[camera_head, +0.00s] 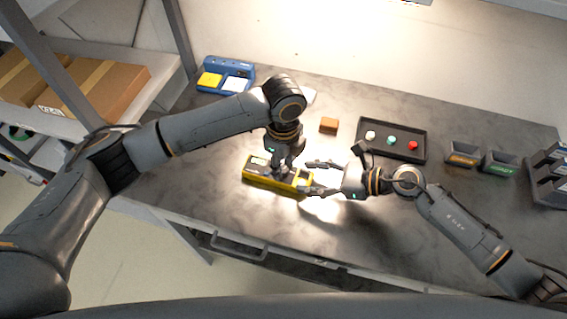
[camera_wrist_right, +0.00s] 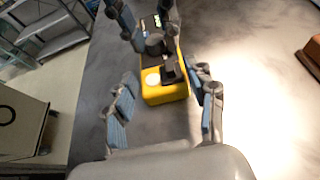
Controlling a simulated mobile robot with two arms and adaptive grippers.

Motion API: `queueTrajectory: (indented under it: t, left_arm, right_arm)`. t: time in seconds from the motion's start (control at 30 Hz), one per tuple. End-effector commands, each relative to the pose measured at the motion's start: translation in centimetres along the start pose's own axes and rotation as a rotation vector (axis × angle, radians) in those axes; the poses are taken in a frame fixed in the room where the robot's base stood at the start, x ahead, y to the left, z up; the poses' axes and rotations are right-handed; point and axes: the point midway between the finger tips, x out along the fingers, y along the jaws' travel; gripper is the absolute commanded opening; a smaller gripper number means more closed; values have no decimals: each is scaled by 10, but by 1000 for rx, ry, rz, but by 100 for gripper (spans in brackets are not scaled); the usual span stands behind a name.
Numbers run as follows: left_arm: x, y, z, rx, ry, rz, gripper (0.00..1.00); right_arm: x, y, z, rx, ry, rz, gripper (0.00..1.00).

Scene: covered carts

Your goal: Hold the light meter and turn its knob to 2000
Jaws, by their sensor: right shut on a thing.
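The yellow light meter (camera_head: 262,181) lies on the dark bench, with a lit display at its far left end. It also shows in the right wrist view (camera_wrist_right: 166,95), with a round white disc on its near end. My left gripper (camera_head: 279,172) comes down from above over the middle of the meter and hides the knob. Whether its fingers are closed on the knob is not clear. My right gripper (camera_head: 318,178) is at the meter's right end, one finger on each side, shut on it. The knob's setting cannot be read.
A brown block (camera_head: 328,125) and a black tray (camera_head: 366,143) with several coloured knobs lie behind my right gripper. Labelled bins (camera_head: 498,164) stand at the right. A blue device (camera_head: 232,70) sits at the back left. The bench's front edge is close to the meter.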

Motion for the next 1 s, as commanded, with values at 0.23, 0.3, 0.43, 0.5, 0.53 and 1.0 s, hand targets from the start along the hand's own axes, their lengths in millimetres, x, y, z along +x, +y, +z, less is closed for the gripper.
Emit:
queueTrajectory:
  t: [0.23, 0.3, 0.43, 0.5, 0.53, 1.0]
  left_arm:
    - [-20, -1, 0, 1, 0, -4, 34]
    - [-34, -1, 0, 2, 0, -4, 34]
    - [-63, -1, 0, 1, 0, -4, 34]
    - [-78, -1, 0, 1, -1, -4, 34]
    - [-83, -1, 0, 1, -1, -4, 34]
    - [-120, 0, 0, 0, 0, 0, 34]
  right_arm:
    - [0, 1, -1, 0, 3, 2, 15]
    - [0, 1, -1, 0, 2, 2, 15]
    - [0, 1, -1, 1, 2, 2, 15]
    - [0, 1, -1, 1, 2, 2, 15]
    - [0, 1, -1, 1, 2, 2, 15]
    - [0, 1, -1, 1, 2, 2, 15]
